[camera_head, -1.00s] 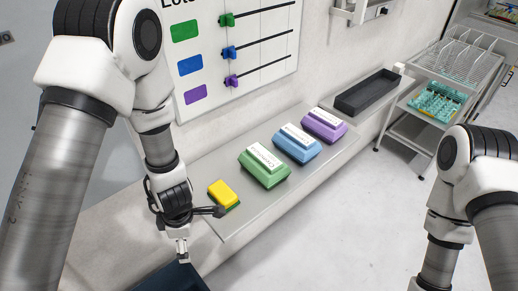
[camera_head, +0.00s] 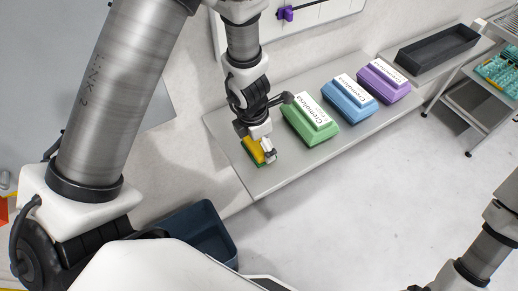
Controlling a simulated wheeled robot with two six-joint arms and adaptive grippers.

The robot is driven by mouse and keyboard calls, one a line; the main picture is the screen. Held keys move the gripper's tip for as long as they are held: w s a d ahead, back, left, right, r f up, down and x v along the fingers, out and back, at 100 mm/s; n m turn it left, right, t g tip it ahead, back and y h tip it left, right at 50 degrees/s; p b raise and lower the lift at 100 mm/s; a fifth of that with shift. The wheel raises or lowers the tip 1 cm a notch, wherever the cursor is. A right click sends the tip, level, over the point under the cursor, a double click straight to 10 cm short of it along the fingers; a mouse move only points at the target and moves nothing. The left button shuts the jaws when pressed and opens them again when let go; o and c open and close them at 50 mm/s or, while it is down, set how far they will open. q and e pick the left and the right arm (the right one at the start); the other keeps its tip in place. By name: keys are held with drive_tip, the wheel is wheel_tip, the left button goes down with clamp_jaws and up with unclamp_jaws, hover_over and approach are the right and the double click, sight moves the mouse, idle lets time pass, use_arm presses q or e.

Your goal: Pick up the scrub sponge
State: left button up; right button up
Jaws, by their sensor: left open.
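The scrub sponge (camera_head: 254,150), yellow on top with a green underside, lies on the grey shelf (camera_head: 225,128) near its left end. My left gripper (camera_head: 266,157) is open, right over the sponge, and hides part of it. One finger shows at the sponge's right side; I cannot tell whether it touches. My right arm shows at the lower right edge, but its gripper is outside the picture.
Green (camera_head: 310,122), blue (camera_head: 347,100) and purple (camera_head: 384,82) labelled packs stand on the shelf right of the sponge. A black tray (camera_head: 438,48) lies farther right, near a wire cart (camera_head: 483,80). A dark blue bin (camera_head: 207,232) is below the shelf. The floor at right is clear.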

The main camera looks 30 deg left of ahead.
use_arm(q)
drive_tip(key=shift+s+r, duration=0.15)
drive_tip(key=shift+r, duration=0.05)
drive_tip(key=c, duration=0.8)
drive_tip(key=shift+c, duration=0.2)
